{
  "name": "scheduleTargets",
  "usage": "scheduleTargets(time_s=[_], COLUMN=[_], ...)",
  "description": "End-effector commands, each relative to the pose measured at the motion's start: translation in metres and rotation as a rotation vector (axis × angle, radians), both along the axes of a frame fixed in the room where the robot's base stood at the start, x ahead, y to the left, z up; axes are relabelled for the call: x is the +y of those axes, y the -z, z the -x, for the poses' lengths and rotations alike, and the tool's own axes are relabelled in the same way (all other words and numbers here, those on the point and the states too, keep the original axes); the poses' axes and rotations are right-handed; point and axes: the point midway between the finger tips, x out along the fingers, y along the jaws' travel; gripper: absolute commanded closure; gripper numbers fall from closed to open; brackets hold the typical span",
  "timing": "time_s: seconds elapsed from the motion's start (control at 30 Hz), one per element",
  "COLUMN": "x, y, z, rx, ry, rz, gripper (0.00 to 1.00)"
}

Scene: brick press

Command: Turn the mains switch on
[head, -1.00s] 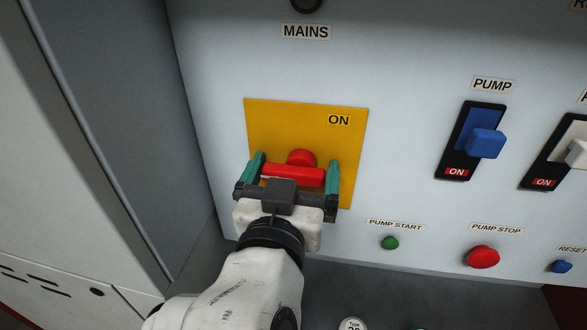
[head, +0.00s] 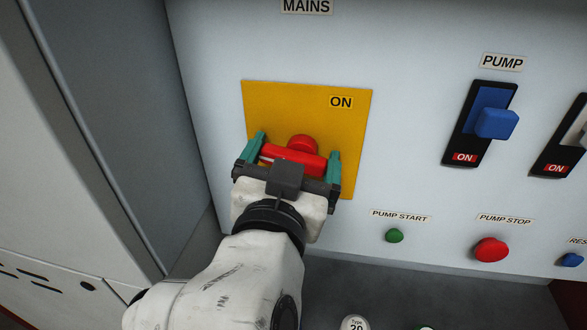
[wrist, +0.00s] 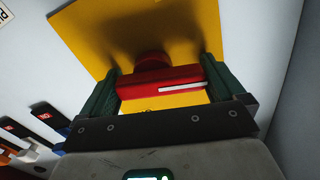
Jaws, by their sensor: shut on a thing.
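The mains switch is a red bar handle (head: 293,158) on a red round hub (head: 302,143), mounted on a yellow plate (head: 345,128) marked ON at its upper right. The bar lies roughly level, tilted slightly down to the right. My gripper (head: 293,157) has its two green fingers at the bar's two ends, shut on it. In the wrist view the red handle (wrist: 160,87) spans between the fingers, with a white line (wrist: 182,87) along it toward the right. The yellow plate (wrist: 120,40) is behind.
Right of the plate are a blue pump lever (head: 497,123), a green pump start button (head: 394,235) and a red pump stop button (head: 491,249). A grey cabinet wall (head: 120,110) stands close on the left. The panel between plate and pump lever is clear.

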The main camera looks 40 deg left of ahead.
Motion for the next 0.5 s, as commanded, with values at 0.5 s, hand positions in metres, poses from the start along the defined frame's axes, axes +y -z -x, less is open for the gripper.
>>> scheduleTargets(time_s=[0.5], x=[-0.0025], y=[0.0021], z=[-0.0013], rx=[0.249], ry=[0.0], rz=[-0.414], gripper=[0.34])
